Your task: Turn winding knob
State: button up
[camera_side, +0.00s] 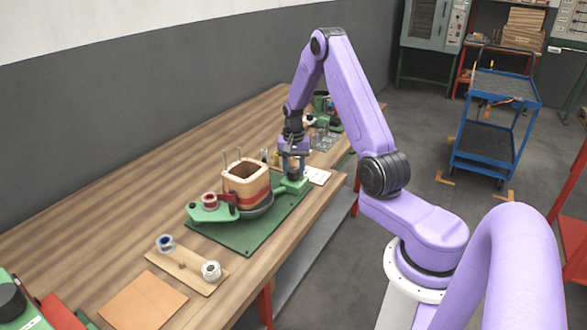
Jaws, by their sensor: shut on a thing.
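The green winding machine (240,232) sits on the wooden bench and carries a square coil former (246,176) with a tan top and a red band. A spool with red wire (209,201) is on the green arm at its left end. My gripper (294,170) points down over the small green housing (291,186) at the machine's right end. Its fingers are shut around the winding knob there. The knob is small and mostly hidden by the fingers.
A wooden board (187,270) with two spools and a tan sheet (143,300) lie in front on the bench (110,225). A white card (318,176) and small tools lie near my gripper. A blue cart (490,120) stands on the floor.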

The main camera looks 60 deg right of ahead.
aim_at(294, 169)
jog(key=shift+m, duration=0.6)
jog(key=o, duration=1.1)
jog(key=shift+c, duration=0.2)
notch_tip(294, 169, up, 18)
jog(key=shift+f, duration=0.25)
